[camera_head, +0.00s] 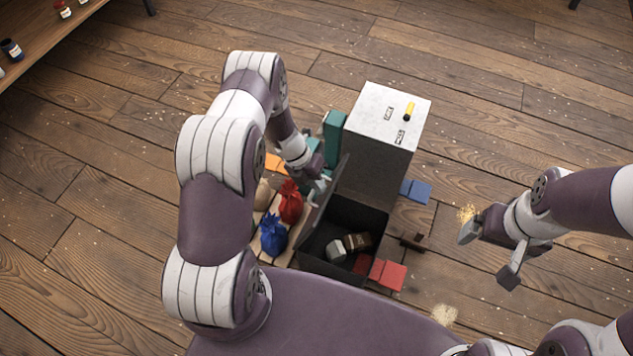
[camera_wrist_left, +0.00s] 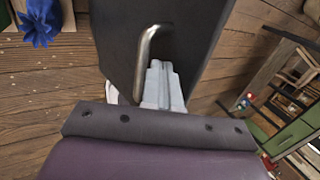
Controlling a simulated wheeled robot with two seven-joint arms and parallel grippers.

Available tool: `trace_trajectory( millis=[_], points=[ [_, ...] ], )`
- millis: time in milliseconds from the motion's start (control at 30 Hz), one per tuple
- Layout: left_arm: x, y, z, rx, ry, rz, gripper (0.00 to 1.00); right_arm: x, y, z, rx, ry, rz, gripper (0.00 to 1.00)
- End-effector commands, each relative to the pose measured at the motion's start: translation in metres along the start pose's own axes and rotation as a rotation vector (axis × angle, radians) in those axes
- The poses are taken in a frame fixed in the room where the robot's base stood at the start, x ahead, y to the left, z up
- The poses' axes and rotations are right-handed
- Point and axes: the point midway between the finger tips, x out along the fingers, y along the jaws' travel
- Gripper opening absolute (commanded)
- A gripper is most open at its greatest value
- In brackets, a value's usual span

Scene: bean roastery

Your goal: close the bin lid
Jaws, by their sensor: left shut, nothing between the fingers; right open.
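The dark bin (camera_head: 372,218) stands on the floor at the middle of the head view, open at the top. Its dark lid (camera_head: 318,212) stands up steeply along the bin's left side; in the left wrist view the lid (camera_wrist_left: 195,35) is a dark panel with a bent metal handle (camera_wrist_left: 146,50). My left gripper (camera_head: 322,184) is at the lid's outer left face. In the wrist view its fingers (camera_wrist_left: 165,80) are shut and empty, close beside the handle; I cannot tell whether they touch the lid. My right gripper (camera_head: 488,256) is open and empty, well right of the bin.
A grey cabinet (camera_head: 375,150) with a white top stands behind the bin. Red (camera_head: 290,203) and blue (camera_head: 273,235) sacks sit left of the lid. Brown and pale items (camera_head: 357,241) lie inside the bin. Red (camera_head: 390,274) and blue (camera_head: 416,190) pieces lie nearby. Floor at right is mostly clear.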

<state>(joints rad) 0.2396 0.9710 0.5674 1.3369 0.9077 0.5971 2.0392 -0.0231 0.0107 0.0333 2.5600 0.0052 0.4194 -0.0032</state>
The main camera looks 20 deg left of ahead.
Motion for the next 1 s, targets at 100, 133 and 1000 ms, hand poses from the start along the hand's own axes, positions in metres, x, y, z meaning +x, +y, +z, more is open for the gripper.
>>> trace_trajectory(
  millis=[100,133,1000],
  points=[
    [0.0,0.0,0.0,0.0,0.0,0.0,0.0,0.0,0.0,0.0,0.0,0.0,0.0,0.93],
    [0.0,0.0,0.0,0.0,0.0,0.001,0.0,0.0,0.0,0.0,0.0,0.0,0.0,0.93],
    [0.008,-0.015,-0.001,0.002,0.001,0.072,0.0,-0.011,0.0,-0.001,0.0,0.0,0.0,0.93]
  ],
)
